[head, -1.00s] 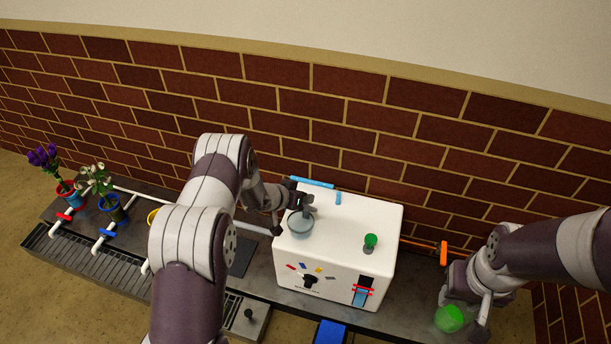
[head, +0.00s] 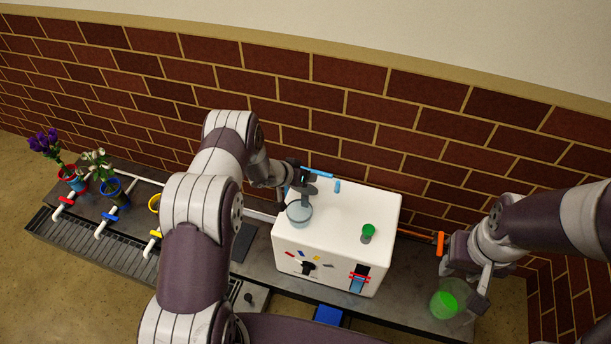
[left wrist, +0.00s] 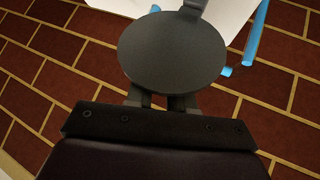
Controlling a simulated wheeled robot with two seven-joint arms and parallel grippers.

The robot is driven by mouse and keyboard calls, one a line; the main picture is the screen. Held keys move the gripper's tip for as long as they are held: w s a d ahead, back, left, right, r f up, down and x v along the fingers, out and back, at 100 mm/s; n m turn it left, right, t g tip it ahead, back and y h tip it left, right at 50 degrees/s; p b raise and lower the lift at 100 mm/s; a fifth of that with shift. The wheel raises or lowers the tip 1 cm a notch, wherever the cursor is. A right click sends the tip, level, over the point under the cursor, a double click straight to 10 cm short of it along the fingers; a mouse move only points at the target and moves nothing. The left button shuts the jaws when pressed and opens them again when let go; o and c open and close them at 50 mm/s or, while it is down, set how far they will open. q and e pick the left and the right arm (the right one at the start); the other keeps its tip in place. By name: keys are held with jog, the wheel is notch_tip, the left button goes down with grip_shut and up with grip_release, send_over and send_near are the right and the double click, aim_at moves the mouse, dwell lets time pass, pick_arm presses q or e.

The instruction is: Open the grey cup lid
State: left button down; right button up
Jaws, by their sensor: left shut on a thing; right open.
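The grey cup (head: 299,214) sits on the front-left of the white box's top. A dark grey lid piece (head: 308,189) shows above and behind it. In the left wrist view the round grey lid (left wrist: 172,50) fills the centre, with a grey strip at its top. My left gripper (head: 294,181) is at the back-left of the cup, shut on the grey lid; its fingers (left wrist: 165,101) meet the disc's near edge. The exact grip point is partly hidden. My right gripper (head: 462,290) is open at the far right, by a clear container with green inside (head: 446,304).
The white machine (head: 340,225) carries a green cup (head: 368,231) and a blue bar (head: 320,173). Flower pots (head: 111,187) and coloured valves (head: 103,226) stand at the left. An orange handle (head: 440,243) is right of the machine. A brick wall is behind.

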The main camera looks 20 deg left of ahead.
pick_arm(q)
jog(key=shift+w+r, duration=0.45)
jog(key=shift+w, duration=0.15)
jog(key=c, duration=1.1)
grip_release()
jog(key=shift+f, duration=0.1)
jog(key=p+v, duration=0.3)
jog(key=v, duration=0.9)
jog(key=shift+f, duration=0.15)
pick_arm(e)
jog(key=shift+w+r, duration=0.15)
jog(key=shift+r, duration=0.6)
jog(key=shift+w+r, duration=0.1)
jog(key=shift+r, duration=0.6)
pick_arm(q)
jog(key=shift+s+a, duration=0.1)
